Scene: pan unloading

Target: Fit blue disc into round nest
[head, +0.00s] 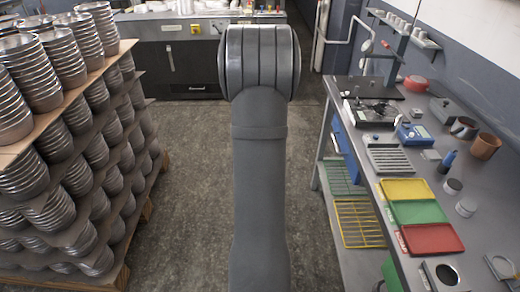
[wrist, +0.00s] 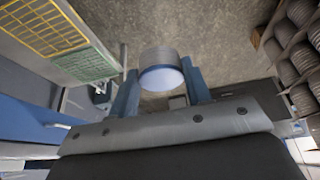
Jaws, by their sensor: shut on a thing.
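My gripper (wrist: 162,88) is shut on a short round piece, which I take to be the blue disc (wrist: 160,77). In the wrist view it has a grey side, a blue band and a pale bluish face, held between the two blue-grey fingers above the floor. In the head view my gripper and the disc are out of sight. A grey block with a round dark opening (head: 447,274), which looks like the round nest, lies at the near end of the bench at the lower right. My gripper is apart from it.
The bench (head: 480,228) on the right carries yellow (head: 405,189), green (head: 419,212) and red (head: 432,239) trays, plus small round parts and tools. A pallet of stacked pans (head: 75,160) stands on the left. The floor between is clear.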

